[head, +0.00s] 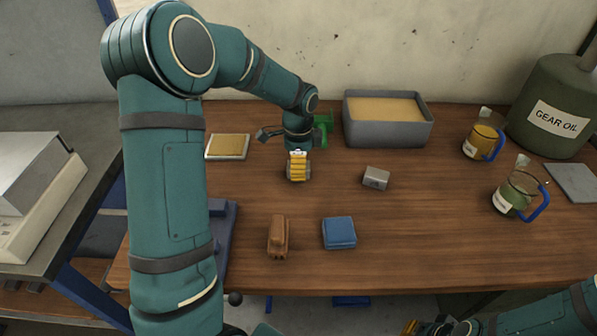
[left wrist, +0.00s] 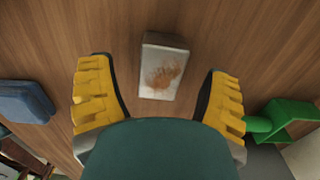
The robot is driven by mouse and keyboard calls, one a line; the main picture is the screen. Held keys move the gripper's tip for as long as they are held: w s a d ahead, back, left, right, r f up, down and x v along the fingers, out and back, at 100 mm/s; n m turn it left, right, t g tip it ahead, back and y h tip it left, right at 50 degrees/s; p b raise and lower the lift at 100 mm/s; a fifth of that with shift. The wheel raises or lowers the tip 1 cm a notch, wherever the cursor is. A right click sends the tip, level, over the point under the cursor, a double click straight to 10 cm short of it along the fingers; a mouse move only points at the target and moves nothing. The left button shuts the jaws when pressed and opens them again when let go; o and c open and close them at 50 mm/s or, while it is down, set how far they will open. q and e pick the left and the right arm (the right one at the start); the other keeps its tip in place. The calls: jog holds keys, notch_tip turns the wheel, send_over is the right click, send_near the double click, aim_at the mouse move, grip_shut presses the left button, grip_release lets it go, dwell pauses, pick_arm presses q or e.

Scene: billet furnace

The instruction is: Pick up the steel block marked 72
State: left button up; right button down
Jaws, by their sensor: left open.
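The steel block (head: 376,177) is a small grey block on the wooden table, right of centre. A dark mark shows on its near side, too small to read. In the left wrist view the block (left wrist: 163,68) has a brownish rust patch on its face, and no number is legible there. My left gripper (head: 298,168) is left of the block in the head view, pointing down and apart from it. Its yellow fingers (left wrist: 160,97) are spread wide with nothing between them. My right gripper (head: 425,328) is partly visible at the bottom edge.
A grey bin (head: 388,137) stands behind the block, beside a green object (head: 323,130). A blue block (head: 339,233) and brown object (head: 278,237) lie nearer. Two jugs, one amber (head: 484,140) and one green (head: 517,192), stand right. Table around the block is clear.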

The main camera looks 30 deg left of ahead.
pick_arm(q)
notch_tip(320, 180, down, 2)
jog(key=shift+w+f, duration=0.1)
grip_shut()
jog(key=shift+r, duration=0.2)
